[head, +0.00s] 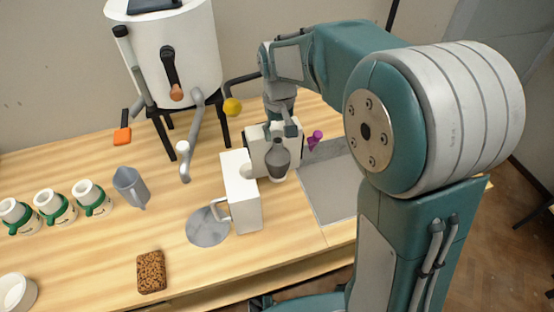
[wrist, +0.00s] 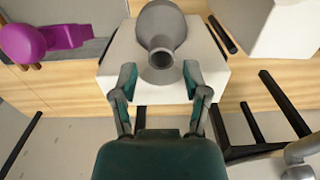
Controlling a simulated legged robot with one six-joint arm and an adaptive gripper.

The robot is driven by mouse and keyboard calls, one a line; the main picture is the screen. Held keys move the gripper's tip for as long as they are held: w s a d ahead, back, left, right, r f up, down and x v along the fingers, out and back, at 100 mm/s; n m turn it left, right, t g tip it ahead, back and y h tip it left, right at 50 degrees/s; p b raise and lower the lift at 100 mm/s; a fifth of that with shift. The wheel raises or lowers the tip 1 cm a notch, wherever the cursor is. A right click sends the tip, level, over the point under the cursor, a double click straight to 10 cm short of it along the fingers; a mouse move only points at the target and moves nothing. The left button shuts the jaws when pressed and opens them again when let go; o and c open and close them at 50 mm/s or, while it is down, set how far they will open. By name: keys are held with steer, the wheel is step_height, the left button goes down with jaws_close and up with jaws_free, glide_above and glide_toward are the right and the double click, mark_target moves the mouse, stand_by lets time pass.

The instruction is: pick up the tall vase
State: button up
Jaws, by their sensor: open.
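The tall vase (head: 277,161) is dark grey with a narrow neck and a paler foot. It stands upright beside a white block on the wooden table. In the wrist view the vase (wrist: 162,26) shows its round mouth and wide body, just beyond the fingertips. My gripper (head: 285,128) is above the vase's mouth in the head view. In the wrist view my gripper (wrist: 160,82) is open and empty, its two fingers spread either side of the line to the vase's neck. Whether a finger touches the vase cannot be told.
A white box-like jug (head: 240,190) with a handle stands close left of the vase. A purple object (head: 314,139) lies to the right, by a grey panel (head: 328,190). A large white tank (head: 178,60) on black legs stands behind. The front left table has free room around a brown sponge (head: 151,271).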

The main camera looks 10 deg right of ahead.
mark_target(278, 141)
step_height(278, 141, down, 4)
steer(key=shift+w+a+f, duration=0.1)
steer(key=c, duration=0.8)
steer(key=shift+o, duration=0.2)
